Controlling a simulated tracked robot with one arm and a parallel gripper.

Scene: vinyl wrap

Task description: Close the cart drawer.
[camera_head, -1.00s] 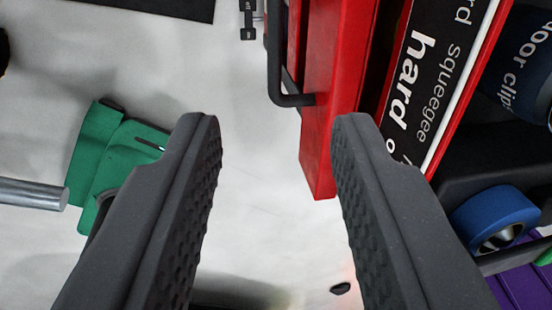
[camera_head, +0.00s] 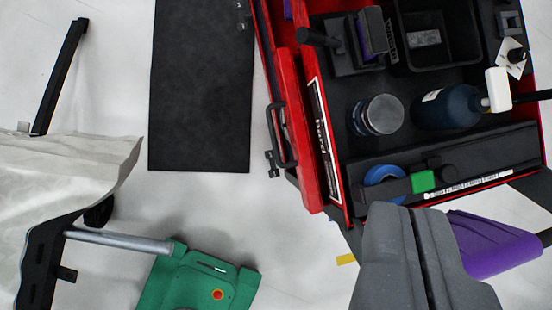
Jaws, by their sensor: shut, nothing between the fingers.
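The red cart (camera_head: 468,193) is at the upper right, seen from above. Its drawer front (camera_head: 307,150) is a red panel with a black bar handle (camera_head: 285,137) on the left side. The drawer juts out a little to the left of the cart body, with a narrow dark gap between them. My gripper (camera_head: 400,213) is shut and empty at the lower right. In the picture it lies below the cart's near corner, right of the drawer front; whether it touches the cart cannot be told.
The cart top holds a spray bottle (camera_head: 447,107), a jar (camera_head: 382,115), a blue tape roll (camera_head: 384,176) and a black bin (camera_head: 438,30). A purple roll (camera_head: 495,245) is beside my gripper. A green machine (camera_head: 200,280) stands lower left. A black mat (camera_head: 200,90) lies left of the drawer.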

